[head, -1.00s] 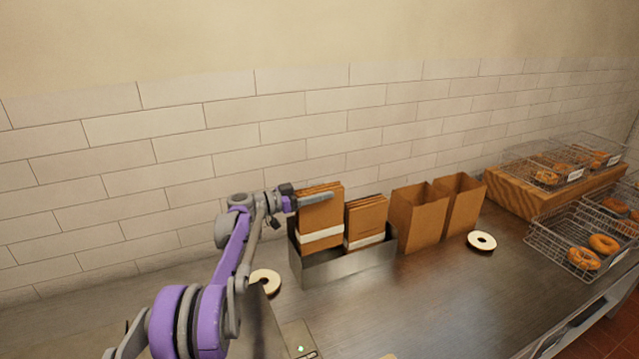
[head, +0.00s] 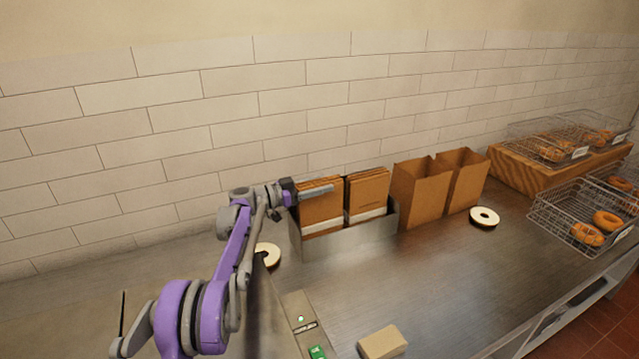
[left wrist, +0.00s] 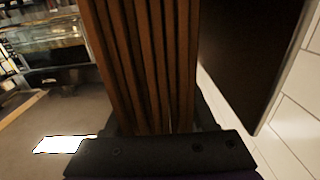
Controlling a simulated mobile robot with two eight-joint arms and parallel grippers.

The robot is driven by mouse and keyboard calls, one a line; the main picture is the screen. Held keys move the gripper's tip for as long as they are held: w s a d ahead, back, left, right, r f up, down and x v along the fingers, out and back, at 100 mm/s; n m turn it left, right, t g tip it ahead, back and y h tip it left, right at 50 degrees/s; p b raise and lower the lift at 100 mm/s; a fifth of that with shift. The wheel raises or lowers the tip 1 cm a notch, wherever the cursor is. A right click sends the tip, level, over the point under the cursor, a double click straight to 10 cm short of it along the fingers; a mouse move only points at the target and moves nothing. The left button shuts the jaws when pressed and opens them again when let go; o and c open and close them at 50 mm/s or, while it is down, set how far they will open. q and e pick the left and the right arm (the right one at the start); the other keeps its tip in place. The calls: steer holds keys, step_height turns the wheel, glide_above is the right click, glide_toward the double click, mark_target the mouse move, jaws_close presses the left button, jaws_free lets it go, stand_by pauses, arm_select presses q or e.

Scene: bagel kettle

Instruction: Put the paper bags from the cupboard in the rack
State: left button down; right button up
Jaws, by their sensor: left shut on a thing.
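A grey metal rack (head: 350,238) stands on the counter near the wall. A bundle of brown paper bags (head: 321,212) with a white band is upright in its left part. A second banded bundle of paper bags (head: 367,192) stands in its right part, beside the first. My left gripper (head: 316,190) is shut on the upper part of the left bundle. The left wrist view shows the folded edges of the held bundle (left wrist: 145,60) above the dark gripper body. The rack wall hides the lower end of the bundle. My right gripper is not in view.
Two open brown bags (head: 422,192) stand right of the rack. A cut bagel half (head: 484,217) lies near them, another (head: 268,255) beside my left arm. Wire baskets with bagels (head: 582,226) are at the right. A tan block (head: 382,342) lies in front; the middle counter is clear.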

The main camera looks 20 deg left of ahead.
arm_select(q)
steer(key=shift+f, duration=0.5)
stand_by(0.4)
steer(key=shift+c, duration=0.7)
jaws_free()
